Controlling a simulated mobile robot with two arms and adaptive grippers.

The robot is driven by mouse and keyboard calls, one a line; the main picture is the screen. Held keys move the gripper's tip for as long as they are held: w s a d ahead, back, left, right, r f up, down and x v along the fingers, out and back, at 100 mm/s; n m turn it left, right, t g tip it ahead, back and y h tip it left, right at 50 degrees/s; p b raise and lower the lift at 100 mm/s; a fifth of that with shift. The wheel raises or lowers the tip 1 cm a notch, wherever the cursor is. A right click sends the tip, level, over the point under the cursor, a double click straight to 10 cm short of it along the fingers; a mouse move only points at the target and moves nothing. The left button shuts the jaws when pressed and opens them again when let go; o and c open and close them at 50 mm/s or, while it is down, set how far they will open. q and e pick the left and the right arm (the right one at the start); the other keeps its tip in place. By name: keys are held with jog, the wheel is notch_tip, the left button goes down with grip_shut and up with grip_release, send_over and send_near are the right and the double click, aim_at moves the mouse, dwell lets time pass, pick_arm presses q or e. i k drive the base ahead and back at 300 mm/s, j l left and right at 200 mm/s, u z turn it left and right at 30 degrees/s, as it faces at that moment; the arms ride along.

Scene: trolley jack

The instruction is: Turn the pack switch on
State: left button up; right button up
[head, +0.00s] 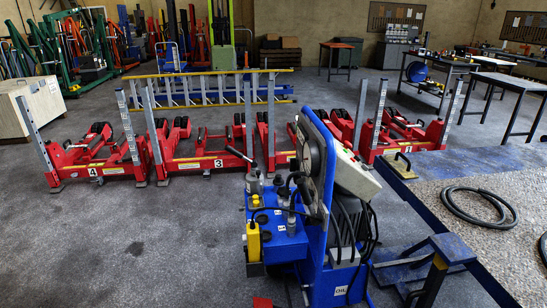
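A blue wheeled machine (333,240) stands in the middle foreground, with a round gauge-like face and an "OIL" label low on its front. I take it to be the pack, but cannot be sure. A pale box (352,175) sits tilted on its upper right, with dark cables hanging below. A blue tank-like unit (278,232) with bottles and a yellow part (254,241) adjoins it on the left. I cannot make out the switch or its position. Neither of my grippers is in view.
Red trolley jacks (215,160) with upright grey posts stand in a row behind the machine. A bench (510,240) with a coiled black hose (481,206) fills the right foreground. Open grey floor (130,240) lies to the left. A yellow-and-blue ladder (205,88) is farther back.

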aim_at(293, 162)
jog(key=i+j+u, duration=0.1)
jog(key=i+u, duration=0.55)
jog(key=u, duration=0.2)
jog(key=i+l+u, duration=0.15)
jog(key=i+u, duration=0.3)
jog(key=i+j, duration=0.1)
jog(key=i, duration=0.75)
jog(key=i+z, duration=0.2)
jog(key=z, duration=0.3)
jog(key=i+j+z, duration=0.1)
jog(key=i+z, duration=0.15)
jog(key=z, duration=0.25)
jog(key=i+j+z, duration=0.2)
jog(key=z, duration=0.3)
